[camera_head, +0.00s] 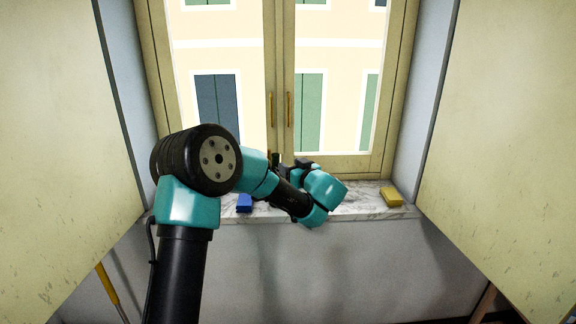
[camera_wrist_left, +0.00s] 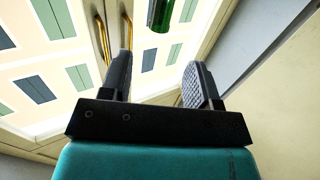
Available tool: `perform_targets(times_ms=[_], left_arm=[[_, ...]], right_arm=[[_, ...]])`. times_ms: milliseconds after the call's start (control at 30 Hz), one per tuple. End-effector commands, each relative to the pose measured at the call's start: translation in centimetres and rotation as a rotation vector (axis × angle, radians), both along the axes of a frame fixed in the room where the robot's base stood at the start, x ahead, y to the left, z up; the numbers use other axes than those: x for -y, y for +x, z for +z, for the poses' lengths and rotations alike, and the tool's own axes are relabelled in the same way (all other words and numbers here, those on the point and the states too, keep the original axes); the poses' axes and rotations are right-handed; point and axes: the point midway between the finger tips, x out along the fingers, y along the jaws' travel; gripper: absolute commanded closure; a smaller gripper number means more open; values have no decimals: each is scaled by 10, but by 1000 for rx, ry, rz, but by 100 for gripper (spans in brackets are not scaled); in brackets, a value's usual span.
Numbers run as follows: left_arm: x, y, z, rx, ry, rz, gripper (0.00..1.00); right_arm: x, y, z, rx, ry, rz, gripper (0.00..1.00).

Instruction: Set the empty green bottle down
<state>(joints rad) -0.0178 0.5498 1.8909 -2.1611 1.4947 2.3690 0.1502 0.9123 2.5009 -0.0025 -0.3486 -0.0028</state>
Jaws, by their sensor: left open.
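The green bottle (camera_wrist_left: 160,14) shows at the top edge of the left wrist view, beyond my fingertips and apart from them; its upper part is cut off by the frame. In the head view a small dark green piece, likely the bottle (camera_head: 276,158), shows behind my left arm at the window; the arm hides the rest. My left gripper (camera_wrist_left: 158,65) is open, with nothing between its fingers. In the head view the gripper (camera_head: 297,164) is small and partly hidden by its own wrist. My right gripper is in neither view.
A marble window sill (camera_head: 354,204) runs below the closed window. A blue block (camera_head: 244,203) lies left of my gripper, and a yellow block (camera_head: 391,197) lies at the right end. Open cream-coloured panels (camera_head: 65,150) flank the window. The sill between gripper and yellow block looks clear.

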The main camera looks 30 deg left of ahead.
Motion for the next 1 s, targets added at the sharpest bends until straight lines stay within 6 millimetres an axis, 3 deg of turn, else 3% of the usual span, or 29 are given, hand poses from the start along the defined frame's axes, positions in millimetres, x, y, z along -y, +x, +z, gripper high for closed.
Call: perform_targets(times_ms=[567, 667, 767, 867, 1000], left_arm=[[0, 0, 0, -1, 0, 0, 44], [-1, 0, -8, -34, -11, 0, 44], [-2, -1, -36, -145, -48, -2, 44], [-4, -8, -85, -347, -121, -13, 44], [2, -36, -180, -721, -284, -73, 44]], right_arm=[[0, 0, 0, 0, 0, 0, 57], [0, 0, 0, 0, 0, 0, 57], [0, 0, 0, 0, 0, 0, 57], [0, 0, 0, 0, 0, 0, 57], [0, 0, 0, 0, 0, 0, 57]])
